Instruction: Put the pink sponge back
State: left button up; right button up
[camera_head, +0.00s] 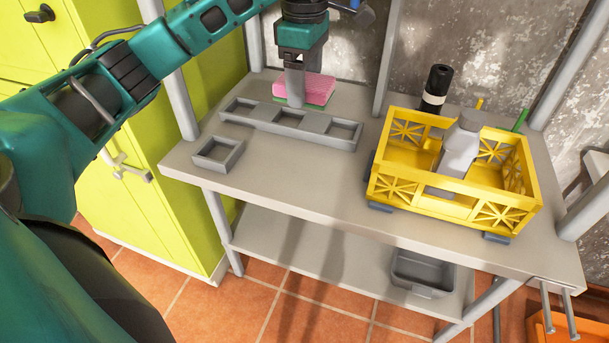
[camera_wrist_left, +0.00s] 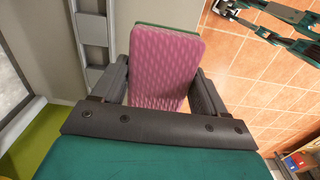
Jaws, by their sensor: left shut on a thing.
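The pink sponge (camera_head: 318,88) has a green layer on its underside. My left gripper (camera_head: 294,98) is shut on it, and in the left wrist view the sponge (camera_wrist_left: 165,65) sits between the two dark fingers. It shows at the back of the grey bench, behind the grey three-compartment tray (camera_head: 290,132). I cannot tell whether it touches the bench. The tray's visible compartments look empty. Part of a teal and black arm of mine shows at the top right of the left wrist view; its gripper is not clear.
A small empty grey tray (camera_head: 218,165) lies at the bench's left front. A yellow crate (camera_head: 400,195) holding a grey bottle (camera_head: 459,150) stands at right, with a black bottle (camera_head: 436,88) behind it. Metal posts rise at the bench edges. A grey bin (camera_head: 424,272) sits on the lower shelf.

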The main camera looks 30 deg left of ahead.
pick_arm(q)
notch_tip(320, 180, down, 6)
jog(key=b, duration=0.1)
send_over(304, 174)
notch_tip(304, 174, down, 9)
jog(key=shift+r+b, duration=0.1)
jog(key=shift+b, duration=0.3)
jog(key=shift+f, duration=2.5)
pick_arm(e)
jog(key=shift+w+a+f, duration=0.25)
jog(key=shift+a+f, duration=0.15)
jog(key=shift+f, duration=0.25)
pick_arm(q)
jog(key=shift+f+b, duration=0.2)
jog(key=shift+b, duration=0.15)
jog(key=o, duration=1)
jog(key=shift+r, duration=0.1)
pick_arm(e)
jog(key=shift+y, duration=0.3)
